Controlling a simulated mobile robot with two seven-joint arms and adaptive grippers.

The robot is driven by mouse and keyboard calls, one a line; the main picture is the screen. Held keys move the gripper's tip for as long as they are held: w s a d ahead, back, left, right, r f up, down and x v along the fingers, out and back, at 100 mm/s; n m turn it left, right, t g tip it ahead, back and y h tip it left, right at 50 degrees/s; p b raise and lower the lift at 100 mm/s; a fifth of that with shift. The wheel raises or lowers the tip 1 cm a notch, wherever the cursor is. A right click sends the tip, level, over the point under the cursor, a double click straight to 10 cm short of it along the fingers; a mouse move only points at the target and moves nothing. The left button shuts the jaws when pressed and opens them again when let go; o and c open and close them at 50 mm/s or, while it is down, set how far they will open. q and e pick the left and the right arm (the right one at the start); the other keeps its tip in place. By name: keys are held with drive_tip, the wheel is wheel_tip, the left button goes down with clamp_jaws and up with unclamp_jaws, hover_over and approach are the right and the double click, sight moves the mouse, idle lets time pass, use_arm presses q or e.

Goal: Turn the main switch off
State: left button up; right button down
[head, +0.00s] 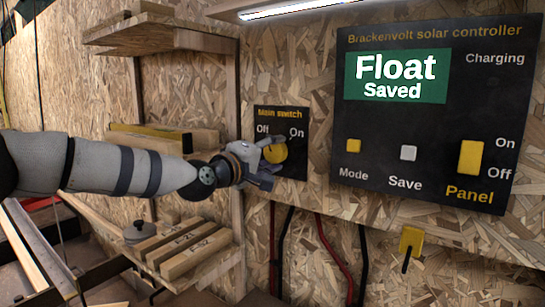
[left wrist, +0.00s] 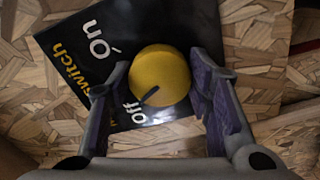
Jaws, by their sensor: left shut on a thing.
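The main switch is a round yellow knob (head: 277,151) on a small black panel (head: 298,163) marked Off and On. In the left wrist view the knob (left wrist: 163,76) has a black pointer mark aimed towards the word Off. My left gripper (head: 268,166) is at the panel, partly covering the knob in the head view. My right gripper is not in view.
The Brackenvolt solar controller (head: 400,128) is on the wall to the right, its display (head: 400,76) reading Float Saved, with the Panel switch (head: 471,158) below. Wooden shelves (head: 165,38) are at the left. Red and black cables hang below the main switch.

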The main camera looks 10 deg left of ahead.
use_arm(q)
drive_tip(key=shift+n+b, duration=0.35)
drive_tip(key=shift+n, duration=1.35)
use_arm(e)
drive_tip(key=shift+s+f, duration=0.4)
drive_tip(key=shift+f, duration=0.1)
use_arm(q)
drive_tip(key=shift+n, duration=0.3)
drive_tip(key=o, duration=1.1)
drive_tip(key=shift+d, duration=0.1)
drive_tip(key=shift+o, duration=0.2)
drive_tip(key=v, duration=1.2)
